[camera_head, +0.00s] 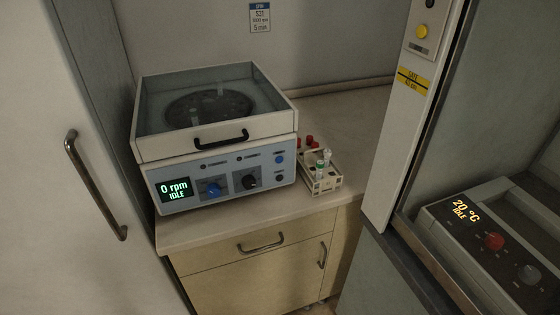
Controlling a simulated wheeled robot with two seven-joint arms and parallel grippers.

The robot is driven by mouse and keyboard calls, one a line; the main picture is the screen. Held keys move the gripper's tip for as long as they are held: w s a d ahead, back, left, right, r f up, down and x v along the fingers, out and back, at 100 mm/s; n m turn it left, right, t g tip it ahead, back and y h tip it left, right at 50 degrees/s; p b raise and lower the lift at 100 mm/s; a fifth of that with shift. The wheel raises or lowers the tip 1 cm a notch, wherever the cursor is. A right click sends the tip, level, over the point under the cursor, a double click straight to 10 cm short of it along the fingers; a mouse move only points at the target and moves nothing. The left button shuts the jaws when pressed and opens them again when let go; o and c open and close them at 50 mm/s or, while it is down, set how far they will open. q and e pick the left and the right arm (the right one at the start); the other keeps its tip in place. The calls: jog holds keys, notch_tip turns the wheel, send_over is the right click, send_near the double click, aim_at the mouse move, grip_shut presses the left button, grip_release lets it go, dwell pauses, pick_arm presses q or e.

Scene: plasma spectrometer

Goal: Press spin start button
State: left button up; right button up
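The centrifuge (180,150) stands on the counter, left of the middle, in the head view. Its clear lid (170,88) with a black handle (221,139) looks closed over a dark round rotor (209,108). Its display (174,190) reads "0 rpm IDLE". The front panel has a blue knob (213,188), a black knob (250,181), and a blue round button (279,159) above a dark round button (280,177) at the right. Their labels are too small to read, so I cannot tell which one is spin start. Neither of my grippers is in view.
A small rack (323,184) with tubes stands right of the centrifuge, red-capped items behind it. A cabinet door with a handle (97,185) is at left. At right, a tall frame (405,120) with a yellow button and a device reading "20 °C IDLE" (465,210). The counter front (230,229) is clear.

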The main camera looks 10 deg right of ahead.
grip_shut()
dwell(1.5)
